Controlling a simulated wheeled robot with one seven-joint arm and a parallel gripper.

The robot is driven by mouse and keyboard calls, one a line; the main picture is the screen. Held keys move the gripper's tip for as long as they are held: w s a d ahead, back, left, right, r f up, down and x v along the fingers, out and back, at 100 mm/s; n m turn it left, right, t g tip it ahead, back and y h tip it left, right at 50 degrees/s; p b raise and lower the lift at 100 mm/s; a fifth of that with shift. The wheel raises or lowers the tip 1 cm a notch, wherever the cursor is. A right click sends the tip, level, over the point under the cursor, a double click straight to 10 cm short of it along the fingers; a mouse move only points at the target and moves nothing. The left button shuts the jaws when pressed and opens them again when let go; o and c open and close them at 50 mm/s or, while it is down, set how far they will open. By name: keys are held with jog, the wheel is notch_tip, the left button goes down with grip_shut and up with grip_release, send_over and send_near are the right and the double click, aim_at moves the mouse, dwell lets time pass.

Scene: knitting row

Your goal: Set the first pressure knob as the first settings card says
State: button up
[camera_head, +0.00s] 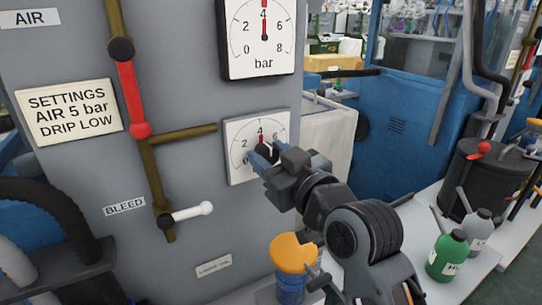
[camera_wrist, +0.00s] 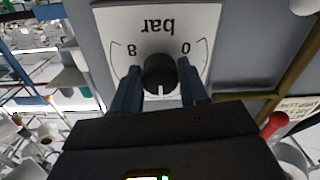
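The settings card (camera_head: 67,111) on the left of the grey panel reads AIR 5 bar, DRIP LOW. The black pressure knob (camera_head: 266,152) sits in the middle of the lower white dial plate (camera_head: 237,173), under a red mark near 4. My gripper (camera_head: 266,158) reaches in from the lower right and hides part of this dial. In the wrist view the plate is upside down, and my two blue fingers lie on both sides of the knob (camera_wrist: 160,74), seemingly touching it. The knob's white line points straight down there, toward the hidden 4 side.
The upper bar gauge (camera_head: 263,35) has its red needle at 4. A red lever (camera_head: 132,98) and a white BLEED lever (camera_head: 192,212) stick out left of the dial. An orange-topped jar (camera_head: 292,255) and a green bottle (camera_head: 447,257) stand below and right.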

jog(key=c, duration=0.6)
jog(key=shift+r+m, duration=0.1)
jog(key=shift+m, duration=0.3)
jog(key=shift+m+p, duration=0.75)
jog(key=shift+m, duration=0.15)
jog(key=shift+m+p, duration=0.8)
jog(key=shift+m, duration=1)
jog(key=o, duration=1)
jog(key=shift+o, duration=0.2)
jog(key=shift+d, duration=0.1)
